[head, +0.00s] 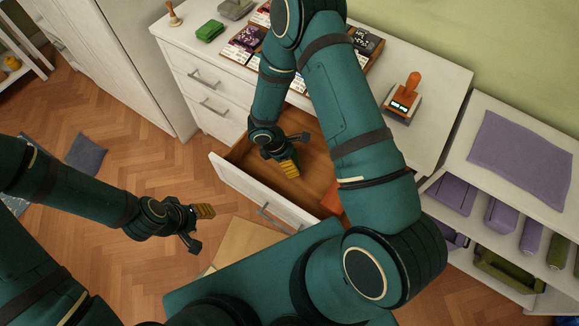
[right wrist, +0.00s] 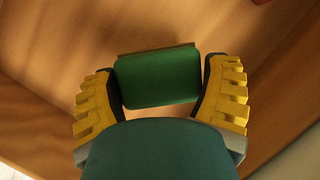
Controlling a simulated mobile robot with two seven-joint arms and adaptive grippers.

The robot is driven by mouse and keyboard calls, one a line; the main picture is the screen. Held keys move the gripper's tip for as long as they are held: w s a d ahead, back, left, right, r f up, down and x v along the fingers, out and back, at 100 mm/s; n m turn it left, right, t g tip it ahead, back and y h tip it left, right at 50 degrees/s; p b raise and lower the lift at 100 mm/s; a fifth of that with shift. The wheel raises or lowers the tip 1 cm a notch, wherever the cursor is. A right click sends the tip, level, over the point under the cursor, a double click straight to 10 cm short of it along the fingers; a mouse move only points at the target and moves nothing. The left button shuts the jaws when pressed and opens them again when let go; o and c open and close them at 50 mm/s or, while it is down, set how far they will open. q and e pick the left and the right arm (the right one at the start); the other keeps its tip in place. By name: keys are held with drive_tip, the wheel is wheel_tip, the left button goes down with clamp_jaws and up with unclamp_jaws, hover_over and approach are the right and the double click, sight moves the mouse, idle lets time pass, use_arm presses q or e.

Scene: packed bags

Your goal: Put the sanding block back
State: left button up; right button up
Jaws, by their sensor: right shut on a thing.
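My right gripper (head: 292,154) is inside the open drawer (head: 238,181) of the white dresser. In the right wrist view it is shut on a green block with a tan edge (right wrist: 157,78), which I take to be the sanding block. The block sits between the two yellow-padded fingers, over the wooden drawer bottom. Whether it touches the bottom I cannot tell. In the head view the block is hidden by the gripper. My left gripper (head: 199,228) is open and empty, above the floor left of the drawer.
An orange thing (head: 331,197) shows in the drawer's right part, partly behind my arm. On the dresser top stand a green item (head: 210,31), several dark boxes, and an orange-handled tool (head: 402,99). A shelf with purple bins (head: 451,192) is at right.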

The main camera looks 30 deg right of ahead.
wheel_tip(320, 180, down, 5)
drive_tip(key=shift+r+b, duration=0.1)
drive_tip(key=shift+b, duration=0.35)
drive_tip(key=o, duration=1.1)
drive_tip(key=shift+w+a+r, duration=0.1)
drive_tip(key=shift+r, duration=0.2)
drive_tip(key=p+v, duration=0.2)
drive_tip(key=v, duration=0.9)
drive_tip(key=shift+a+r, duration=0.1)
drive_tip(key=shift+r, duration=0.1)
